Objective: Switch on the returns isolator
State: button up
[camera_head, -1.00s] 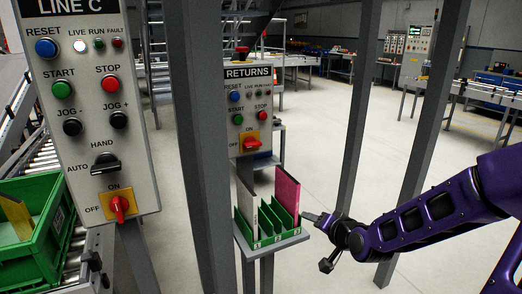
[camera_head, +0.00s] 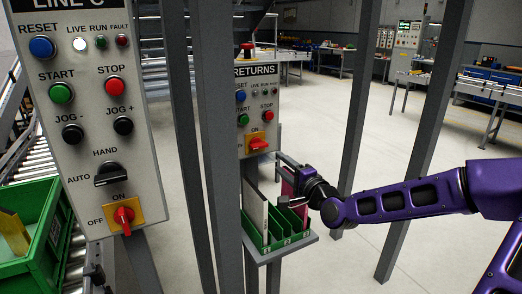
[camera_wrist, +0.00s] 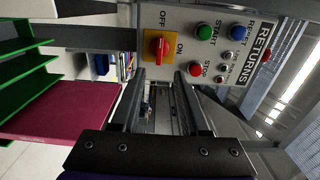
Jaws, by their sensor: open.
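The returns panel (camera_head: 256,92) is a grey box on a post, left of centre in the head view. Its isolator (camera_head: 258,144) is a red handle on a yellow-orange plate at the panel's bottom. In the wrist view the panel is turned sideways, and the isolator (camera_wrist: 158,47) has its handle lined up with the OFF mark, across from ON. My gripper (camera_head: 285,163) is open and empty, just below and right of the isolator in the head view. In the wrist view its fingertips (camera_wrist: 160,76) are apart, near the panel's lower edge, not touching the handle.
A shelf (camera_head: 304,243) below the panel holds a green rack (camera_head: 262,241) with a white and a magenta board (camera_wrist: 75,100) close beside my gripper. Grey posts (camera_head: 222,150) stand at the left. The line C panel (camera_head: 90,110) has a similar isolator (camera_head: 124,215).

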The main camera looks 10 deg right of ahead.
aim_at(261, 147)
jog(key=x, duration=1.2)
jog(key=shift+w+b, duration=0.15)
jog(key=shift+b, duration=0.25)
jog(key=shift+c, duration=0.2)
grip_shut()
